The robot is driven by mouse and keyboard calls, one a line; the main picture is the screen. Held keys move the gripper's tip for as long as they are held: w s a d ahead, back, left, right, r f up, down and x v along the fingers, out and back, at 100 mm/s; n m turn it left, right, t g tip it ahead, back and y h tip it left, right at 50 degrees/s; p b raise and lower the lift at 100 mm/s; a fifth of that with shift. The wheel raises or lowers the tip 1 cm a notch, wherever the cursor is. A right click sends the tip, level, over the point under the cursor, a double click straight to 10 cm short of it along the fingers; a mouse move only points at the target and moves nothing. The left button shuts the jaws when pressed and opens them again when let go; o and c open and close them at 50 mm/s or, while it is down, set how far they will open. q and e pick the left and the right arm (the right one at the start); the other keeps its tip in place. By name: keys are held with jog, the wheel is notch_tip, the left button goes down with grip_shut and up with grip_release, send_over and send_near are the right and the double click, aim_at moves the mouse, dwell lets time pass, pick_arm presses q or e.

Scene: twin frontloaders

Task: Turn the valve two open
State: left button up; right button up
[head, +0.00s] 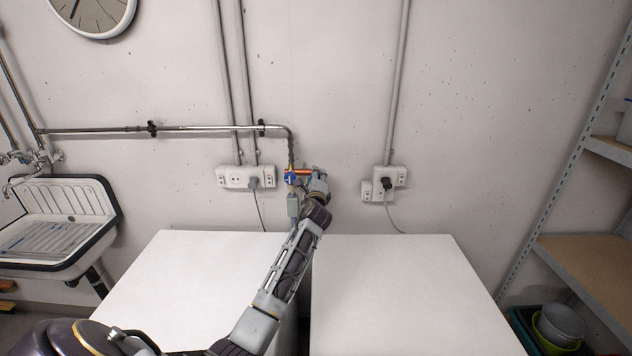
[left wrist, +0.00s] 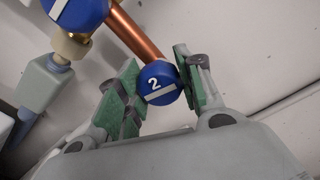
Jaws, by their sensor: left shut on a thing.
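The valve two knob (left wrist: 158,83) is a round blue knob with a white "2" and a white bar, at the end of a copper pipe (left wrist: 138,35). In the left wrist view my left gripper (left wrist: 158,88) has its green-padded fingers on both sides of the knob, shut on it. In the head view the left gripper (head: 318,180) is at the wall and mostly hides this knob. Another blue knob (head: 290,179) sits to its left; it also shows in the left wrist view (left wrist: 78,12). My right gripper is not in view.
Two white machine tops (head: 200,275) stand below the valves, the right one (head: 400,290) clear. Sockets with plugs (head: 388,180) are on the wall. A sink (head: 58,222) is at left and a metal shelf (head: 585,262) at right.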

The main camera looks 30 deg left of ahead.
pick_arm(q)
jog(key=shift+f+n+b, duration=0.15)
jog(key=shift+n+b, duration=0.2)
jog(key=shift+n, duration=0.85)
jog(key=o, duration=1.1)
jog(key=shift+c, duration=0.2)
jog(key=shift+s+d, duration=0.1)
jog(key=shift+s, duration=0.05)
jog(key=v, duration=1.1)
jog(key=shift+s, duration=0.3)
jog(key=shift+s+d, duration=0.1)
jog(key=shift+d, duration=0.05)
